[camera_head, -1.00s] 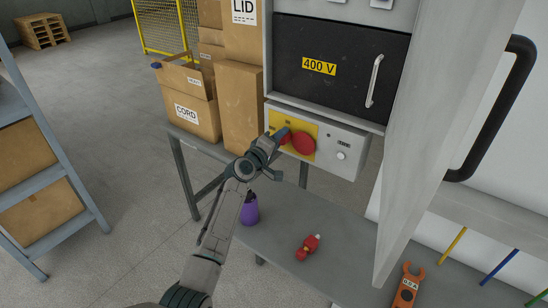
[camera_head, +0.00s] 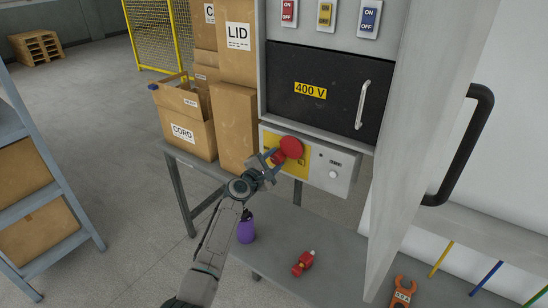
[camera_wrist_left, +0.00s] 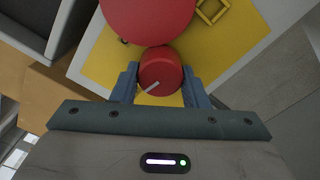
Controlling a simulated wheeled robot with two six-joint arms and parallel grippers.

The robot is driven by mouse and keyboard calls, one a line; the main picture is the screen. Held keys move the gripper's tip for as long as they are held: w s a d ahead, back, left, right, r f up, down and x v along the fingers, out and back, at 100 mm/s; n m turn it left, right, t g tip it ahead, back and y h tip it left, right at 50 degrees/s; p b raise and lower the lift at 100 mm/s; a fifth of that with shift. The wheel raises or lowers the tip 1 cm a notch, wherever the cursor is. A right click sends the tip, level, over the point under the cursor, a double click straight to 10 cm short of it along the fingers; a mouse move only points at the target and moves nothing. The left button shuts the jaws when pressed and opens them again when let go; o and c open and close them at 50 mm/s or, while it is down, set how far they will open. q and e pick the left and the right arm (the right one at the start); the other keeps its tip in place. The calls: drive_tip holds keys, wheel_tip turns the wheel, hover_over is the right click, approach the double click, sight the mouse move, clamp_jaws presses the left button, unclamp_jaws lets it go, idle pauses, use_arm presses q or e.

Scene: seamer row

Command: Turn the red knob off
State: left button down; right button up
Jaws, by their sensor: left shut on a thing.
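The red knob (camera_wrist_left: 160,72) is a short red cylinder with a pale pointer mark, seen in the left wrist view. The mark points to the lower left of that picture. My left gripper (camera_wrist_left: 158,92) is shut on the knob, one finger on each side. In the head view the gripper (camera_head: 269,160) reaches the yellow plate from below left. The knob (camera_head: 275,157) is mostly hidden there by the fingers and a large red round button.
The large red button (camera_head: 291,147) stands out close beside the knob. A grey panel with a white knob (camera_head: 333,174) is to the right, below a black 400 V door (camera_head: 325,95). A grey open door (camera_head: 415,120) stands at right. Boxes (camera_head: 235,125) stand at left.

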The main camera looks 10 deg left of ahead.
use_arm(q)
drive_tip(key=shift+f+n+p, duration=0.1)
drive_tip(key=shift+n+p, duration=0.25)
drive_tip(key=shift+n, duration=0.75)
drive_tip(key=c, duration=0.8)
unclamp_jaws()
drive_tip(key=shift+c, duration=0.2)
drive_tip(key=shift+s, duration=0.15)
drive_tip(key=v, duration=1)
drive_tip(key=shift+s, duration=0.3)
drive_tip(key=shift+a, duration=0.1)
